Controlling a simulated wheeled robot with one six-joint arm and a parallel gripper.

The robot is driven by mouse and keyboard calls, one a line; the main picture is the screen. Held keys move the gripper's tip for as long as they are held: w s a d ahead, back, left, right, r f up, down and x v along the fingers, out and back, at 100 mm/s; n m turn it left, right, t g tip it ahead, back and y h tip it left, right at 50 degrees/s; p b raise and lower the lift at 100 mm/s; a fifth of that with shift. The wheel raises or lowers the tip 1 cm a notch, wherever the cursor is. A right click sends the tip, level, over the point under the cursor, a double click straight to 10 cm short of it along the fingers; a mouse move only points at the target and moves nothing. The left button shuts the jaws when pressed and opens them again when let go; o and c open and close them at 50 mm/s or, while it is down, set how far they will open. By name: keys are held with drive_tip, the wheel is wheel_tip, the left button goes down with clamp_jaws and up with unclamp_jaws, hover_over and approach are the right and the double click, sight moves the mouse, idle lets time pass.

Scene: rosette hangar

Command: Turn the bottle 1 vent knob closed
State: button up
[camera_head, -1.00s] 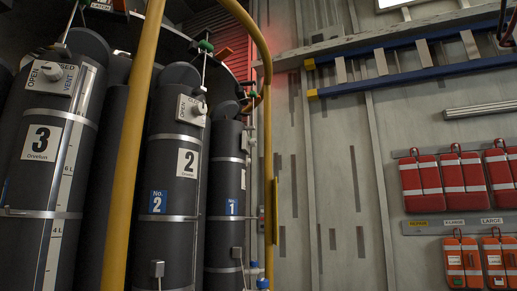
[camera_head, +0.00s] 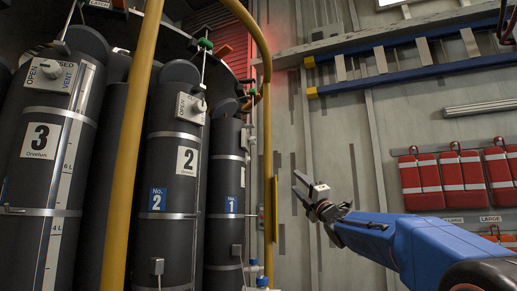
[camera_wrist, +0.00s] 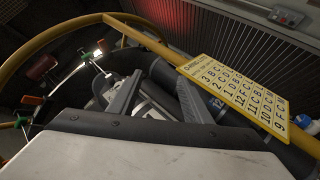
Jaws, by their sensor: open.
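Bottle 1 (camera_head: 224,190) is a dark upright cylinder with a blue "No. 1" label, right of bottle 2 in the head view. Its vent knob is seen too edge-on and too small to make out clearly; a pale plate edge (camera_head: 245,137) shows at the bottle's upper right side. My gripper (camera_head: 300,184) is open and empty, right of bottle 1 and of the yellow rail, in front of the grey wall. In the wrist view my gripper's two fingers (camera_wrist: 156,98) are spread, with pale and dark parts behind them that I cannot identify.
Bottle 2 (camera_head: 173,210) and bottle 3 (camera_head: 45,150) stand to the left. Yellow rails (camera_head: 268,170) rise in front of the bottles. A yellow lettered sign (camera_wrist: 235,88) hangs close on the right in the wrist view. Red packs (camera_head: 462,180) hang on the right wall.

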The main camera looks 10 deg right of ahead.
wheel_tip(320, 180, up, 4)
drive_tip(key=w+a+n+g+y, duration=0.15)
drive_tip(key=n+g+y, duration=0.25)
drive_tip(key=n+y, duration=0.8)
drive_tip(key=n+g+y, duration=0.6)
drive_tip(key=n+g, duration=0.5)
drive_tip(key=n, duration=0.2)
approach(253, 141)
drive_tip(key=w+x, duration=0.1)
drive_tip(key=x, duration=0.6)
drive_tip(key=shift+w+d+r, duration=0.2)
drive_tip(key=shift+w+r, duration=0.05)
drive_tip(key=shift+r, duration=0.05)
drive_tip(key=shift+c, duration=0.7)
drive_tip(key=c, duration=0.9)
